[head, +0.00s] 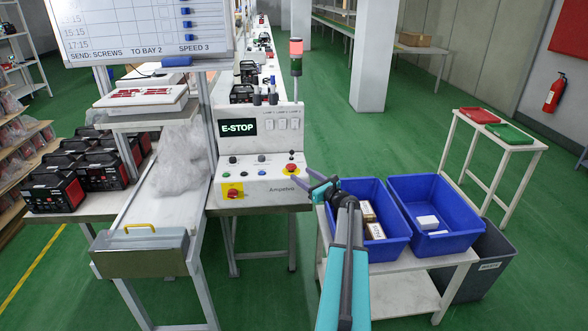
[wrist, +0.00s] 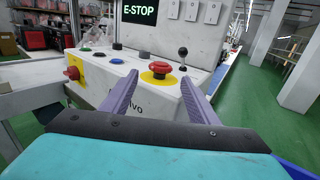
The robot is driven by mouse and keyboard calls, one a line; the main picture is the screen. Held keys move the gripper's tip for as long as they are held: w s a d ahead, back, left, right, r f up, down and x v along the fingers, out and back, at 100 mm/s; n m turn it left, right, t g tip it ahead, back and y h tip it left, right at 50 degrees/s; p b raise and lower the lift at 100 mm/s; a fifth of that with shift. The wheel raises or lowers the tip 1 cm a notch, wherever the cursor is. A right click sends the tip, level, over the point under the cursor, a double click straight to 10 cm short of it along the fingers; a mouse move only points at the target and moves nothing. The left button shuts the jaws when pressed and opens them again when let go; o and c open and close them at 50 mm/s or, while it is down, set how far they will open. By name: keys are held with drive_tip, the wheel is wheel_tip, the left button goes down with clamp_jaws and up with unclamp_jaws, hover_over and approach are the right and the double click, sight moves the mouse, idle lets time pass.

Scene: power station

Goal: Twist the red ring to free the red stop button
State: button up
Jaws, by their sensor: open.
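The red stop button (wrist: 161,68) sits on a yellow disc on top of the white control box, between my fingers in the wrist view. It also shows in the head view (head: 290,167), at the right end of the box. A separate ring cannot be told from the button's red head. My gripper (wrist: 157,88) is open, its two purple fingers spread on either side of the button's line, short of it and apart from it. In the head view my gripper (head: 306,181) is just right of the box. The display (head: 238,127) reads E-STOP.
A red knob on a yellow plate (wrist: 73,72) is on the box's left front. A black lever (wrist: 183,56) stands behind the button. A stack light (head: 296,55) glows red. Blue bins (head: 433,243) stand right of my arm. Green floor is free beyond.

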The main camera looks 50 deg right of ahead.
sight(294, 170)
drive_tip(key=shift+w+d+p, duration=0.2)
drive_tip(key=shift+w+p, duration=0.25)
drive_tip(key=shift+w, duration=1.15)
drive_tip(key=shift+w+d+p, duration=0.2)
drive_tip(key=shift+w+p, duration=0.25)
drive_tip(key=shift+w, duration=1.1)
drive_tip(key=shift+c, duration=0.2)
drive_tip(key=shift+a, duration=0.1)
drive_tip(key=c, duration=1)
